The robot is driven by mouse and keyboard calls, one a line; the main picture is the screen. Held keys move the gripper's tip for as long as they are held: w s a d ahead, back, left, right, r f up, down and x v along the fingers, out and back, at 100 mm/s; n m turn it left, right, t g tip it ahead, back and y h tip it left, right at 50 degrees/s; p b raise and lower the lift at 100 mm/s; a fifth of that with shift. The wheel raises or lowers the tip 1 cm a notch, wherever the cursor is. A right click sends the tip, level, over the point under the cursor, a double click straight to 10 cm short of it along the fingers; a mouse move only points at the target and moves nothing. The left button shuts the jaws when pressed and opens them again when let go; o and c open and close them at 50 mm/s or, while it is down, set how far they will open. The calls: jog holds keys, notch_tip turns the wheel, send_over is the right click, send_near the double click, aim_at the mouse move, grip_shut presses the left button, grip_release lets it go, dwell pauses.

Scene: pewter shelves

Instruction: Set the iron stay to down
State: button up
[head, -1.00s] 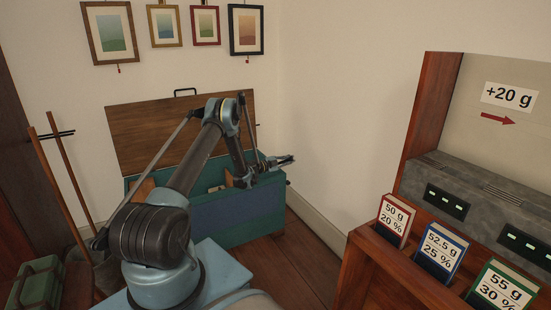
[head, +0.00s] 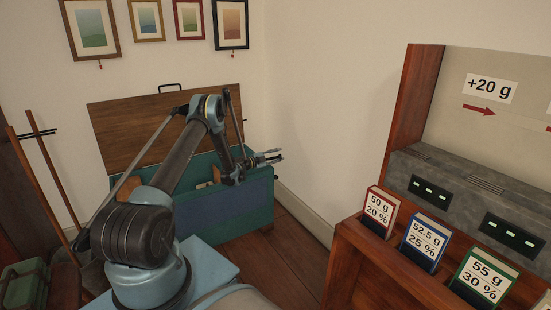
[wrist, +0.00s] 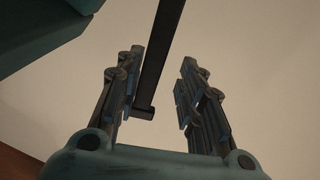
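A dark, flat bar, probably the iron stay (wrist: 160,45), runs down between my fingers in the wrist view. It ends in a short sideways foot near the left finger. My gripper (wrist: 162,62) is open around the bar, with space on the right side; I cannot tell whether the left finger touches it. In the head view my gripper (head: 279,156) points right, at the right end of a teal chest (head: 235,212). The chest's brown wooden lid (head: 135,125) stands raised against the wall. The stay is hard to tell from my arm's dark links there.
A wooden cabinet (head: 345,275) with several labelled cards stands at the right. Two leaning wooden poles (head: 45,185) and a green box (head: 22,285) are at the left. Framed pictures hang above the chest. Bare floor (head: 285,255) lies between chest and cabinet.

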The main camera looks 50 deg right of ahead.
jog(key=v, duration=1.2)
dwell(0.4)
